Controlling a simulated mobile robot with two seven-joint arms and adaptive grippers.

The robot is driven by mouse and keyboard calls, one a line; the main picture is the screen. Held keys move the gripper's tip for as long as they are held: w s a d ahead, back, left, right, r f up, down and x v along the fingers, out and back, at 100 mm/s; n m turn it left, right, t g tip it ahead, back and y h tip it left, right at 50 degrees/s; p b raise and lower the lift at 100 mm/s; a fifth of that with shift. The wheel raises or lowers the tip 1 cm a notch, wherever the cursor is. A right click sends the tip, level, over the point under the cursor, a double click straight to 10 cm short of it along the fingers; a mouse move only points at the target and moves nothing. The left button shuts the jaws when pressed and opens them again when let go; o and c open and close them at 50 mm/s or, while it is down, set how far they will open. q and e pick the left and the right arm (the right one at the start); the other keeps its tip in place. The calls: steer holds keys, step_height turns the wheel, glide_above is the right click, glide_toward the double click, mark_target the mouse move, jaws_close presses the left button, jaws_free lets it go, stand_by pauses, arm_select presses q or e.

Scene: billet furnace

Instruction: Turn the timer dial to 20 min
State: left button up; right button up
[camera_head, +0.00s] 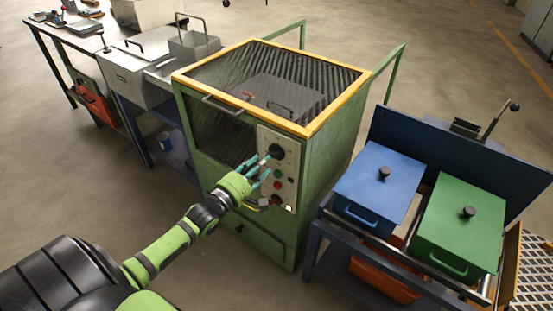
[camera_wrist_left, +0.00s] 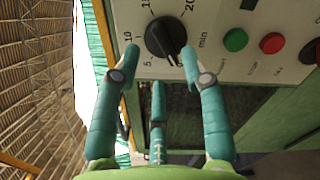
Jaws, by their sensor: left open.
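The timer dial (camera_head: 277,151) is a round black knob at the top of the pale control panel on the green furnace. In the left wrist view the dial (camera_wrist_left: 164,37) has a printed scale around it with 5, 10, 20 and "min". A pale mark on the knob points to the lower right of that picture, away from the 20. My left gripper (camera_head: 263,164) is open in front of the panel. In the wrist view its teal fingers (camera_wrist_left: 159,53) are spread to either side of the dial, a third below. Contact with the dial cannot be told. My right gripper is not in view.
Below the dial, a green button (camera_wrist_left: 235,39) and a red button (camera_wrist_left: 272,43) sit on the panel. The furnace has a handle (camera_head: 222,105) at its top front edge. A cart with a blue box (camera_head: 379,187) and a green box (camera_head: 459,226) stands close at right.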

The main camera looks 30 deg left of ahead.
mark_target(272, 156)
arm_select(q)
steer(key=shift+w+d, duration=0.15)
steer(key=shift+w, duration=1.15)
steer(key=shift+w+d, duration=0.1)
steer(key=shift+w, duration=1.2)
jaws_close()
